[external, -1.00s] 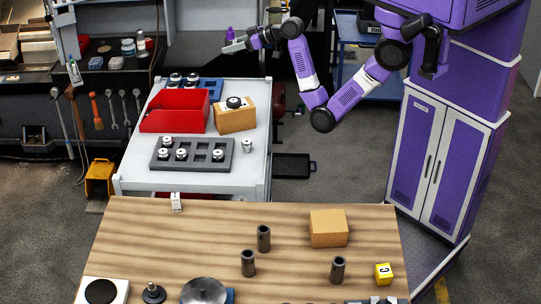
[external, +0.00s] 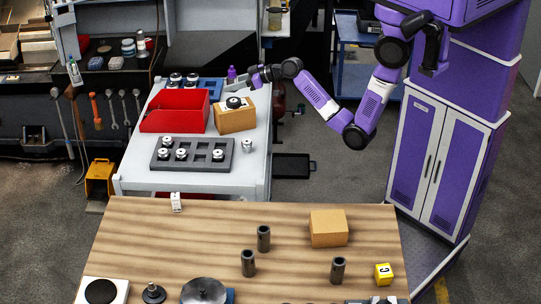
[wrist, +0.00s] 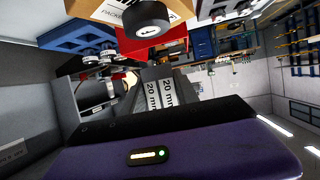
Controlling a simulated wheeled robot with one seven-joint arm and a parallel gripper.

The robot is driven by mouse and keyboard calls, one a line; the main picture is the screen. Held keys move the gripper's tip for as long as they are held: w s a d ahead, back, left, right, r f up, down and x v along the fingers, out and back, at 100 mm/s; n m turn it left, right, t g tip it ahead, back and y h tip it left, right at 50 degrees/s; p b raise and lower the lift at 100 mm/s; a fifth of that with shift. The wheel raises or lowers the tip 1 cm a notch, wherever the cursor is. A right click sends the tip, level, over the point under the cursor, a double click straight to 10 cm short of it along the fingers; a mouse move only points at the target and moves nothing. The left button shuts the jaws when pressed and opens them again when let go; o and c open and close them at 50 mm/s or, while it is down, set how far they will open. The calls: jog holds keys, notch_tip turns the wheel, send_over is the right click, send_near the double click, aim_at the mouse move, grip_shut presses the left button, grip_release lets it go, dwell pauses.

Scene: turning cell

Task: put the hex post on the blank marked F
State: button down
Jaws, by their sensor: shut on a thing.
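My gripper (external: 223,92), small in the external view, is above the far part of the white bench, just behind and left of a cardboard box (external: 236,120). A round blank with a dark top (external: 235,102) sits on the box and also shows in the wrist view (wrist: 148,20). Other pale round blanks (external: 181,154) stand in the grey tray (external: 199,167). I cannot read an F on any blank.
A red bin (external: 160,124) stands left of the box, with a blue tray (external: 212,87) behind it. One blank (external: 247,146) stands right of the grey tray. Dark cylinders (external: 263,238) and a yellow cube marked C (external: 384,273) are on the wooden table (external: 200,235).

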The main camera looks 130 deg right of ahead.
aim_at(234, 101)
jog(key=shift+f, duration=2.1)
jog(key=shift+f, duration=0.2)
jog(key=c, duration=0.9)
grip_release()
